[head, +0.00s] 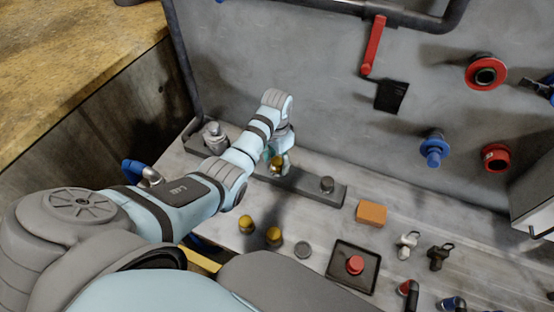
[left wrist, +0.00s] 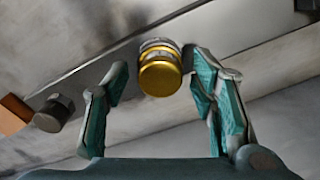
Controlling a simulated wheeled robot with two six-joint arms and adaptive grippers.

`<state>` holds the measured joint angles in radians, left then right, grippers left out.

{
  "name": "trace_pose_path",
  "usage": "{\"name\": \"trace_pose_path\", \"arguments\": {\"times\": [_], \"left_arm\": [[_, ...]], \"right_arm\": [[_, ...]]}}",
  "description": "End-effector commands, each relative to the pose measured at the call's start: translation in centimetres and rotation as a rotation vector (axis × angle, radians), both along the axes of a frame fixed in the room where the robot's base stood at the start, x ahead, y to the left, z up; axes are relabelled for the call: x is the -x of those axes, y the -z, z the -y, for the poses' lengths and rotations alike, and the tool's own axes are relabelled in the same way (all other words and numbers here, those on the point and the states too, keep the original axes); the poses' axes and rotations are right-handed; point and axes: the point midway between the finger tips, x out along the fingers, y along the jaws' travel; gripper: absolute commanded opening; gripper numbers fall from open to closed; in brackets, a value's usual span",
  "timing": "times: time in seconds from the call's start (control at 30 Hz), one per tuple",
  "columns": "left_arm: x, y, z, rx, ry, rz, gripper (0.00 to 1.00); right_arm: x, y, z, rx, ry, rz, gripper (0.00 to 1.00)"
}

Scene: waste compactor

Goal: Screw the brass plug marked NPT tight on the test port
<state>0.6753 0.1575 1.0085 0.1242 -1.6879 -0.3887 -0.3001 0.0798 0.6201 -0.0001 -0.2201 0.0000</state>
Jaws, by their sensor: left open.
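A brass plug (head: 277,162) sits on a port of the dark grey bar on the bench. In the left wrist view the brass plug (left wrist: 160,77) has a silvery collar behind it, where it meets the bar (left wrist: 100,75). My left gripper (head: 280,156) is over it, with its teal fingers (left wrist: 157,62) open on both sides of the plug. A gap shows between each finger and the plug. Two more brass-topped pieces stand on the bench, one on the left (head: 246,224) and one on the right (head: 274,236). No NPT marking is readable. My right gripper is not in view.
A grey cylindrical fitting (head: 327,184) stands at the bar's right end. An orange block (head: 371,213), a grey disc (head: 303,250) and a red button on a dark plate (head: 355,265) lie nearer. The back panel carries a red lever (head: 373,46) and red-ringed fittings (head: 486,72).

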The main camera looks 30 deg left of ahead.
Motion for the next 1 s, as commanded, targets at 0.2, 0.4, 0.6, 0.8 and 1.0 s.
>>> {"name": "trace_pose_path", "arguments": {"times": [0.2,0.4,0.6,0.8,1.0], "left_arm": [[-0.05,-0.01,0.01,0.000,-0.376,0.000,0.51],[-0.07,-0.01,0.01,0.000,-0.731,0.001,0.51],[-0.06,-0.01,0.01,0.000,-1.065,0.001,0.51],[-0.05,-0.01,0.01,-0.001,-1.414,0.000,0.51],[-0.03,-0.01,-0.01,0.000,-1.783,0.000,0.51]], "right_arm": [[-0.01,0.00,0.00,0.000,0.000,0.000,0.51],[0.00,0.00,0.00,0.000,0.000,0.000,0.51],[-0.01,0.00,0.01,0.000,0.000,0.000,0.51],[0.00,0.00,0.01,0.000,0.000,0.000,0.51],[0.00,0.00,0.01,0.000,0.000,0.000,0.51]]}}
